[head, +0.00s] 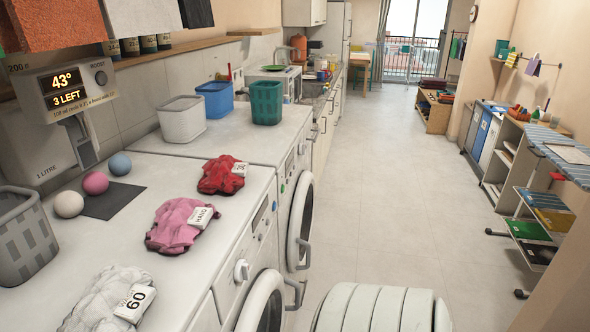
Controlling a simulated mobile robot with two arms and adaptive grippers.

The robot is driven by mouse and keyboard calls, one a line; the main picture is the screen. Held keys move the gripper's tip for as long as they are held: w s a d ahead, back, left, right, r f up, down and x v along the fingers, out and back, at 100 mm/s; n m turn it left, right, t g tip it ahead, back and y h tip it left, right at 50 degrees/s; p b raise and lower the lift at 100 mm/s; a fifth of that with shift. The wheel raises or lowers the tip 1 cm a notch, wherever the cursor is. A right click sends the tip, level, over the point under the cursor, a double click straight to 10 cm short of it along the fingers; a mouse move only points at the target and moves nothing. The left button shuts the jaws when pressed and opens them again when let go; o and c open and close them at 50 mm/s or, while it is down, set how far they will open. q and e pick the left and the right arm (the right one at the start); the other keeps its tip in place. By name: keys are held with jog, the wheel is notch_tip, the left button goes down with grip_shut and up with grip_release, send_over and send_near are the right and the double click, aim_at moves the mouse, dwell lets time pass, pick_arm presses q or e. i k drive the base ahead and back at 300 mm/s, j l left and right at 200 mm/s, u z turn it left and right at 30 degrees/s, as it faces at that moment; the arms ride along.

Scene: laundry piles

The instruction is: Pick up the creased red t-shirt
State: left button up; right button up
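The creased red t-shirt (214,177) lies crumpled in a small heap on the white washing machine top (235,201), near its front edge. A white tag (239,169) with printed marks sits on the heap's right side. Nothing covers the heap. Neither of my grippers shows in the head view, so how far they are from the shirt cannot be told.
A pink crumpled garment (176,227) and a white one (100,304) lie nearer, both tagged. White (181,122), blue (214,98) and green (266,104) baskets stand behind the shirt. Dryer balls (95,183) sit left. The floor aisle (385,190) is clear.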

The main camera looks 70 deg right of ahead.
aim_at(226, 173)
jog(key=z, duration=1.65)
jog(key=l, duration=0.7)
jog(key=k+l+u, duration=0.15)
jog(key=l, duration=0.5)
jog(key=i+l, duration=0.05)
